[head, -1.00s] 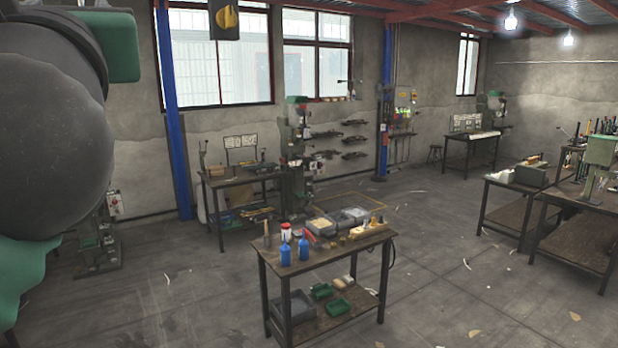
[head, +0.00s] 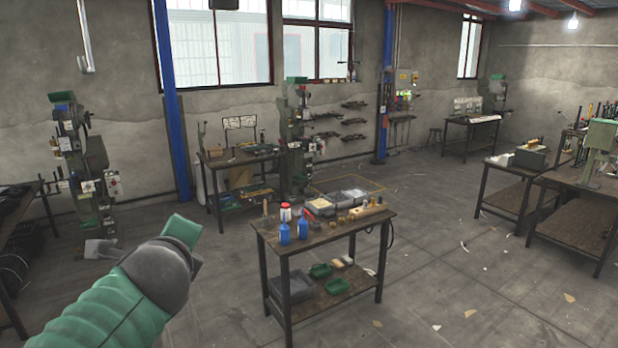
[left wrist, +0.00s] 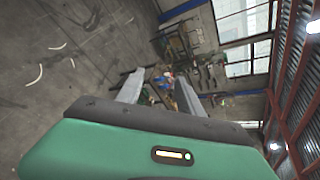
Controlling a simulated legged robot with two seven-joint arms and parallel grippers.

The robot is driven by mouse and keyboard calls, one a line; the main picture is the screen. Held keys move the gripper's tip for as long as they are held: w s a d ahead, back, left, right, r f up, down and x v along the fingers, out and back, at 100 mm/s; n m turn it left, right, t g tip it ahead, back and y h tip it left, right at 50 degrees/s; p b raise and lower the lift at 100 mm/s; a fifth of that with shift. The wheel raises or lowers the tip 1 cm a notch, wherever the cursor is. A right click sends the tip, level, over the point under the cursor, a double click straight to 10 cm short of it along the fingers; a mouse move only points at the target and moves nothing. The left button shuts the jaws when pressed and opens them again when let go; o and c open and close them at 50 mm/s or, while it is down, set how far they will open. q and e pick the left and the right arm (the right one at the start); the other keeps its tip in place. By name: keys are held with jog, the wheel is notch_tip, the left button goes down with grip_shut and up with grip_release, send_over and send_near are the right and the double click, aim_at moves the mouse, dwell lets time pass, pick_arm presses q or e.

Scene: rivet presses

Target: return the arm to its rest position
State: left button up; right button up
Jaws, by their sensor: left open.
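My left arm (head: 150,285), green with a dark grey joint, comes in at the lower left of the head view. Beyond the fingers I see distant workshop furniture and small blue items. My right gripper is in neither view.
A small work table (head: 330,232) with blue bottles (head: 284,232) and grey bins stands ahead. A press (head: 85,165) stands at the left, another (head: 298,140) by the back wall. Benches (head: 580,215) are at the right. Open floor (head: 450,290) lies at the front right.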

pick_arm(q)
notch_tip(320, 180, down, 17)
jog(key=s+n+g+h, duration=0.2)
jog(key=n+g, duration=0.1)
jog(key=n, duration=0.3)
jog(key=s+f+n+g+h+b, duration=0.1)
jog(key=s+f+n+g, duration=0.2)
jog(key=s+f+n, duration=0.4)
jog(key=s+d+f+n+g+h+b, duration=0.1)
jog(key=s+f+n+g, duration=0.3)
jog(key=f, duration=1.5)
jog(key=shift+s+f+n+h, duration=0.35)
jog(key=shift+s+n, duration=1.75)
jog(key=shift+s, duration=1.65)
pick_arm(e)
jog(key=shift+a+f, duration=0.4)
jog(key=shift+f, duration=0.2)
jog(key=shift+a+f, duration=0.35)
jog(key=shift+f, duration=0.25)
pick_arm(q)
jog(key=shift+d, duration=0.35)
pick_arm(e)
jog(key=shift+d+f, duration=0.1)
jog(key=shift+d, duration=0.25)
pick_arm(q)
jog(key=shift+a, duration=0.25)
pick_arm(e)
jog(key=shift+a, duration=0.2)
